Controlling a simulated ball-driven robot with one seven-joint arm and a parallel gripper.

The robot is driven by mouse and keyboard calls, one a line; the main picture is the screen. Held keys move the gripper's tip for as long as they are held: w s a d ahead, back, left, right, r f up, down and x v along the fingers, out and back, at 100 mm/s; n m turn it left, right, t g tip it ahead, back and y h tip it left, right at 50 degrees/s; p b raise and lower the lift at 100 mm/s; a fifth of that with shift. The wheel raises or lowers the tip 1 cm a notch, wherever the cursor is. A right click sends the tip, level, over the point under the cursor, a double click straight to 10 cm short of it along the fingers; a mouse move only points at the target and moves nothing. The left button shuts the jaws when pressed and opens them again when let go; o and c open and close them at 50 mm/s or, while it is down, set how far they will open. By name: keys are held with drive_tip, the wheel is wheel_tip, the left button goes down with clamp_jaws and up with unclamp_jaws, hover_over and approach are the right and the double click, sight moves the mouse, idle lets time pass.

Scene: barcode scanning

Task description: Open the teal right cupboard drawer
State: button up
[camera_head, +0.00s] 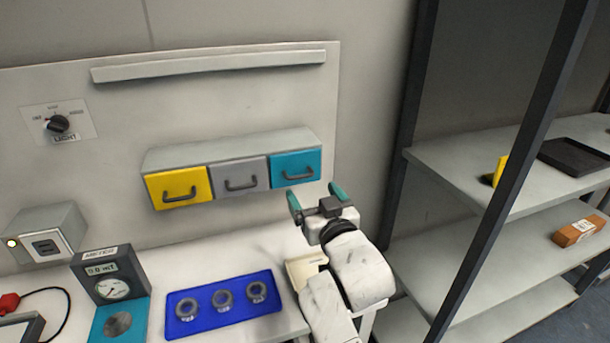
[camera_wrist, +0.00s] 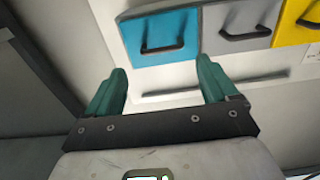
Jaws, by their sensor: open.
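The teal drawer (camera_head: 295,169) is the right one of three drawers in the wall cupboard (camera_head: 230,147), and it looks shut. Its dark handle (camera_head: 300,176) is on its front. In the wrist view the teal drawer (camera_wrist: 161,37) is ahead, with its handle (camera_wrist: 162,49) seen above the space between the fingers. My gripper (camera_head: 316,197) is open and empty, with teal-green fingertips, below and in front of the teal drawer. In the wrist view my gripper (camera_wrist: 160,82) has its fingers wide apart, not touching the handle.
The grey drawer (camera_head: 240,177) and yellow drawer (camera_head: 179,188) sit left of the teal one. Below, a blue tray (camera_head: 185,326) with rings and a dial gauge (camera_head: 112,275) stand on the white table. A shelf rack (camera_head: 460,165) stands at the right.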

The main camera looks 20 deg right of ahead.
sight(304, 180)
drive_tip(key=w+p, duration=0.1)
drive_tip(key=w, duration=0.5)
drive_tip(key=shift+w, duration=0.35)
